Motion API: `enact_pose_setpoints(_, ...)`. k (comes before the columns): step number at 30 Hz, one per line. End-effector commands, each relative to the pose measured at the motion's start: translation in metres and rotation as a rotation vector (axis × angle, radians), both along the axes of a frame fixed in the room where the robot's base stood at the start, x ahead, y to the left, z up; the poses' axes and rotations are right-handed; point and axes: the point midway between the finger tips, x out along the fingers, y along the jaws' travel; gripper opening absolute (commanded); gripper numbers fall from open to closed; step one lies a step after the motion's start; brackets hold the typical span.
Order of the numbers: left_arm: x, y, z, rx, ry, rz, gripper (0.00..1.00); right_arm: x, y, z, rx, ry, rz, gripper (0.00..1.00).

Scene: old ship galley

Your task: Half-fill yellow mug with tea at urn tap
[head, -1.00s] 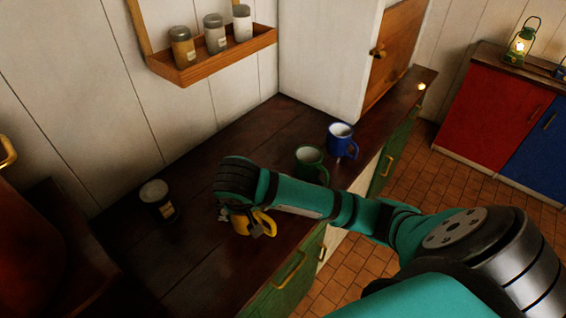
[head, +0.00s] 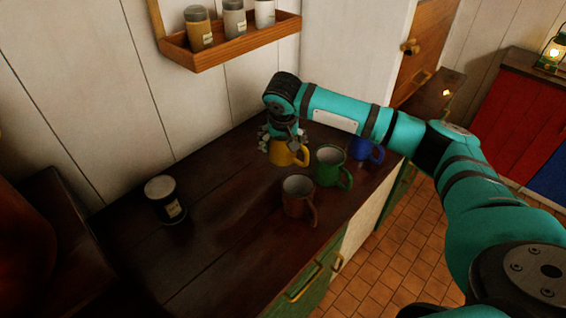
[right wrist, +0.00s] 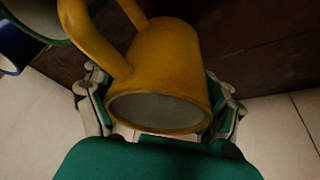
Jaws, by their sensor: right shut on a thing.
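The yellow mug (head: 287,155) is at my right gripper (head: 283,140), over the back part of the dark wooden counter. The gripper is shut on the mug from above, and the handle points right. I cannot tell whether its base touches the counter. In the right wrist view, the yellow mug (right wrist: 168,70) sits between the fingers of my right gripper (right wrist: 160,112). Its rim faces the camera and its pale inside shows no tea. No urn tap can be made out. My left gripper is out of view.
A spice shelf (head: 232,42) hangs above. The counter's front left is clear.

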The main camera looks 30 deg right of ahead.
Motion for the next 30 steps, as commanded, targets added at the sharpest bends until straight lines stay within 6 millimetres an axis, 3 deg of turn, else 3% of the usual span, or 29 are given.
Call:
enact_pose_setpoints(13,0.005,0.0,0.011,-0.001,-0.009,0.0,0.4,0.0,0.001,-0.056,-0.001,-0.001,0.002,0.23)
enact_pose_setpoints(26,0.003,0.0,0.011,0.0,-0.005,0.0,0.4,0.0,0.001,-0.065,0.0,-0.002,0.002,0.23)
enact_pose_setpoints(27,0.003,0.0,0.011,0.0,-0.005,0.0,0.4,0.0,0.001,-0.065,0.0,-0.002,0.002,0.85)
enact_pose_setpoints(30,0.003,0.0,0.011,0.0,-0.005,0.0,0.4,0.0,0.001,-0.065,0.0,-0.002,0.002,0.98)
